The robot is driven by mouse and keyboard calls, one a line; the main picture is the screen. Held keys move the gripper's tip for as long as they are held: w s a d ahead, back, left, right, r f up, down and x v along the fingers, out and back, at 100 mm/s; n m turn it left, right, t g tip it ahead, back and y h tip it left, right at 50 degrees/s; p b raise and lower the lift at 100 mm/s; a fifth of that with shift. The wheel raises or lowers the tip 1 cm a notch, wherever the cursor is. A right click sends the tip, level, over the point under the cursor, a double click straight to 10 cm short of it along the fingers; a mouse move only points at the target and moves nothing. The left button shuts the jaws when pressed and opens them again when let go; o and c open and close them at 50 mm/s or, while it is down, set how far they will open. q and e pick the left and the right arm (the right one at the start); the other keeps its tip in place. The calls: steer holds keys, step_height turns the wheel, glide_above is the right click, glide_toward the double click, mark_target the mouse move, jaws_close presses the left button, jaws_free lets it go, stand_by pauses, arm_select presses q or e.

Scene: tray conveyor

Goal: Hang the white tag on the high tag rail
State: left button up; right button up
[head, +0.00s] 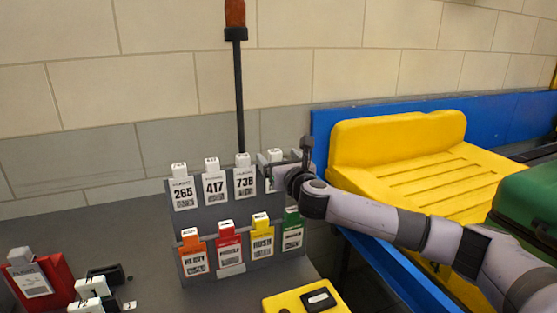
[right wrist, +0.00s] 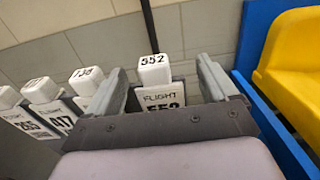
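A white tag marked 552 (right wrist: 155,72) stands upright between the fingers of my right gripper (right wrist: 164,85) in the right wrist view. The fingers are apart, with a visible gap on each side of the tag. In the head view the right gripper (head: 279,167) is at the right end of the high tag rail (head: 218,213), and the tag's top (head: 274,154) shows there, in line with the upper row. The gripper and arm hide most of the tag, and its hook contact with the rail is hidden. My left gripper is not in view.
White tags 265 (head: 183,190), 417 (head: 214,185) and 738 (head: 245,180) hang left of the gripper. Coloured tags (head: 230,250) hang on the lower row. A dark pole (head: 239,95) rises behind the rack. A yellow tray (head: 400,145) and blue conveyor wall (head: 385,262) are right.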

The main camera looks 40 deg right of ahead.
steer(key=shift+a+f, duration=0.35)
steer(key=shift+f, duration=0.2)
steer(key=r+v, duration=0.1)
steer(key=v, duration=0.6)
steer(key=shift+d, duration=0.3)
steer(key=shift+s, duration=0.15)
